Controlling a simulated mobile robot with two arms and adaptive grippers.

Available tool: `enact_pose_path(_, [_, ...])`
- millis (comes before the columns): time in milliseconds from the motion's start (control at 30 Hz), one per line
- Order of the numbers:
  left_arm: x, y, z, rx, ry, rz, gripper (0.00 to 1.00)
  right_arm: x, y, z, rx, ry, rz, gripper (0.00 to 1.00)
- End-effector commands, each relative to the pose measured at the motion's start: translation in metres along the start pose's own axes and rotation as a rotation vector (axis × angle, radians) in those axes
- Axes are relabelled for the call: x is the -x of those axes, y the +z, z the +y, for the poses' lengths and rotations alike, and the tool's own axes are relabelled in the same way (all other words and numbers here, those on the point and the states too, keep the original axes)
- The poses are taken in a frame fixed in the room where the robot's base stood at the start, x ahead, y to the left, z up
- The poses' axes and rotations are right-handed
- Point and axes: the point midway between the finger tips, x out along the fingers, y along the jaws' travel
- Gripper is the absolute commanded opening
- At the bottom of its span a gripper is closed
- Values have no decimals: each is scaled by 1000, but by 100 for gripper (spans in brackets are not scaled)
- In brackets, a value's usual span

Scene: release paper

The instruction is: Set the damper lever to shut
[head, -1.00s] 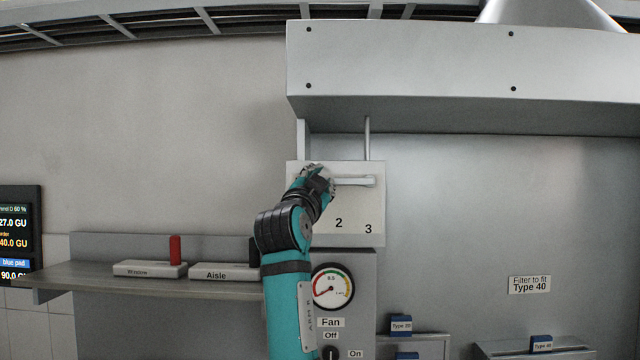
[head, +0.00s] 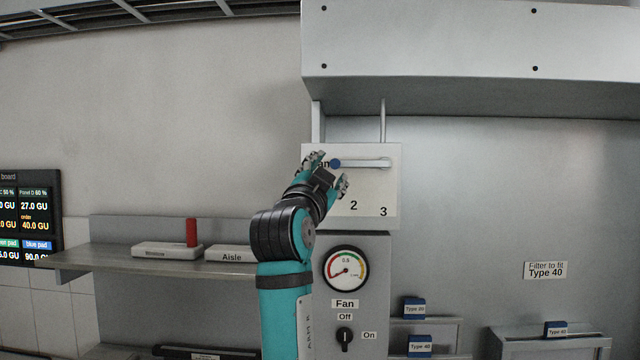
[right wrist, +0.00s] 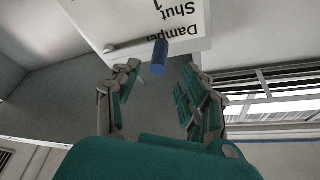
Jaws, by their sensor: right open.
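The damper lever (head: 365,163) is a pale bar on a white panel (head: 391,208), lying about level. Its blue knob (head: 336,163) is at the left end in the head view. In the right wrist view, the knob (right wrist: 159,57) stands out near the upside-down words "Damper", "Shut" and "1". My right gripper (head: 331,171) is open, its fingers spread to either side of the knob. In the right wrist view the knob lies just beyond the fingertips (right wrist: 162,70). My left gripper is not in view.
A metal hood (head: 450,45) hangs above the panel. Below are a gauge (head: 346,268) and a fan switch (head: 345,338). Blue-tagged filter trays stand lower right.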

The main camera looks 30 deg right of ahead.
Motion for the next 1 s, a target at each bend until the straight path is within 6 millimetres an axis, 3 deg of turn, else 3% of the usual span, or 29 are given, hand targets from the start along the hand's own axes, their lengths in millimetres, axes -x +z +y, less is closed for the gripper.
enact_pose_path(100, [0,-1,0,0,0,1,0,26,1,-1,-2,-2,-1,44])
enact_pose_path(333, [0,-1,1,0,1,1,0,54,0,-1,-1,-2,0,44])
enact_pose_path(900, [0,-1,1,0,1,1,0,58,0,0,1,0,1,44])
enact_pose_path(1000, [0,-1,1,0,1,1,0,59,12,6,16,3,-20,44])
